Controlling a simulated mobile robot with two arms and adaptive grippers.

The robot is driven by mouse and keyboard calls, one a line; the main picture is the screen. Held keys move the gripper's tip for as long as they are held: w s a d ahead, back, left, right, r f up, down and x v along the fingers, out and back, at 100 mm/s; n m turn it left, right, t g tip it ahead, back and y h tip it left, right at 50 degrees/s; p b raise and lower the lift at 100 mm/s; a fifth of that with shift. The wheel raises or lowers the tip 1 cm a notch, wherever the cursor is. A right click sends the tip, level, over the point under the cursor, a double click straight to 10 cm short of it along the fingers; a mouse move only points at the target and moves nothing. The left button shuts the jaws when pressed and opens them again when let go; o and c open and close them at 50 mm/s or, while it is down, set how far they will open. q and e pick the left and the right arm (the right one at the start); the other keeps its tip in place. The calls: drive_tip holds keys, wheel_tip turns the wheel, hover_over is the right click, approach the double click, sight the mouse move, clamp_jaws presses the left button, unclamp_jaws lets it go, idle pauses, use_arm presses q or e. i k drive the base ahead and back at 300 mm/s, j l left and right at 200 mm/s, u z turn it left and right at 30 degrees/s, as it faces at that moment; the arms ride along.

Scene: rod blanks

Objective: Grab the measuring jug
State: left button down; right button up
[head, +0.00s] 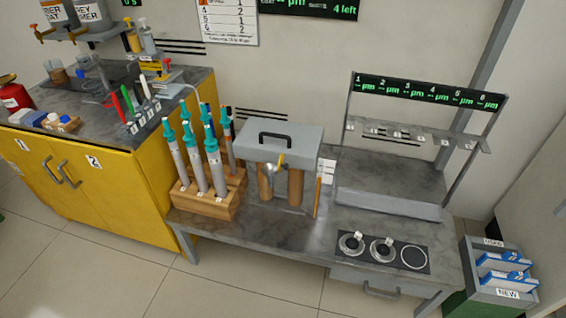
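No measuring jug can be made out for certain. A small clear vessel with reddish edges (96,97) stands on the dark top of the yellow cabinet (130,190) at the left; it may be the jug, but it is too small to tell. A brownish cup (60,76) stands farther back on the same top. Neither of my grippers is in view.
Coloured tools (127,100) stand near the cabinet top's right edge, and a red canister (14,95) at its left. The lower grey bench (280,225) holds a wooden rack (208,205) of teal-topped tubes. A bin (500,270) stands at far right. Floor in front is clear.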

sight(55, 68)
drive_tip(key=u, duration=1.3)
drive_tip(key=i+j+u, duration=0.45)
drive_tip(key=i, duration=0.7)
drive_tip(key=i+u, duration=0.5)
drive_tip(key=i, duration=0.65)
drive_tip(key=i+j, duration=0.1)
drive_tip(key=i, duration=0.75)
drive_tip(key=i+j, duration=0.1)
drive_tip(key=i, duration=0.75)
drive_tip(key=l+z, duration=0.05)
